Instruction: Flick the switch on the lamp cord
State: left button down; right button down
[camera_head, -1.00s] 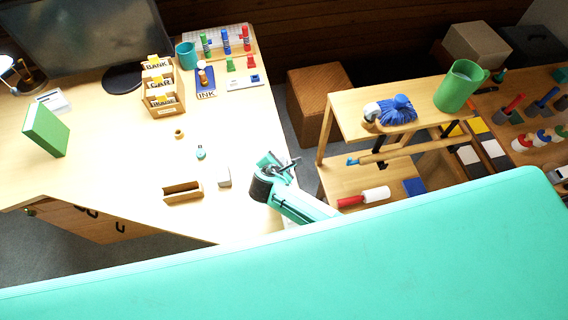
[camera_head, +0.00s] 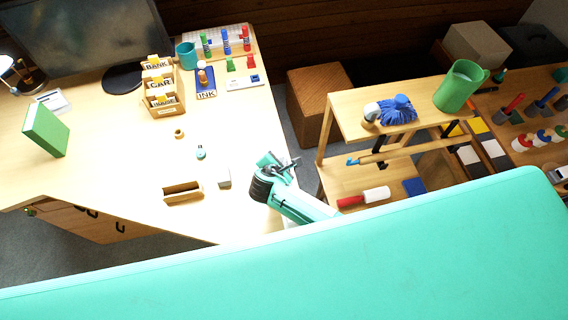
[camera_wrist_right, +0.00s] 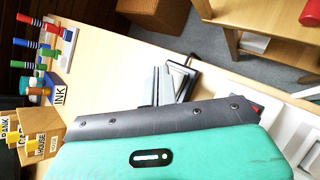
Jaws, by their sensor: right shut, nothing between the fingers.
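I cannot make out a lamp cord or its switch in either view. A white and blue object (camera_head: 7,66) at the far left edge of the desk may be part of a lamp, but it is cut off. My right gripper (camera_head: 290,164) is over the desk's right edge in the head view, shut and empty. It also shows in the wrist view (camera_wrist_right: 172,84), with desk and floor beyond it. It touches no object that I can see. My left gripper is not in view.
The desk (camera_head: 120,165) holds a green book (camera_head: 46,130), a card box (camera_head: 162,102), a small open wooden box (camera_head: 182,192) and a grey block (camera_head: 224,179) near my right gripper. A shelf cart (camera_head: 345,105) stands right. The desk's middle is mostly clear.

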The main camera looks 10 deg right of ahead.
jog(key=shift+f, duration=0.15)
jog(key=shift+d+f, duration=0.1)
jog(key=shift+f, duration=0.2)
jog(key=shift+f, duration=0.3)
dwell(0.8)
jog(key=shift+r+p, duration=0.75)
jog(key=shift+p, duration=0.1)
jog(key=r+p, duration=0.5)
jog(key=shift+a, duration=0.4)
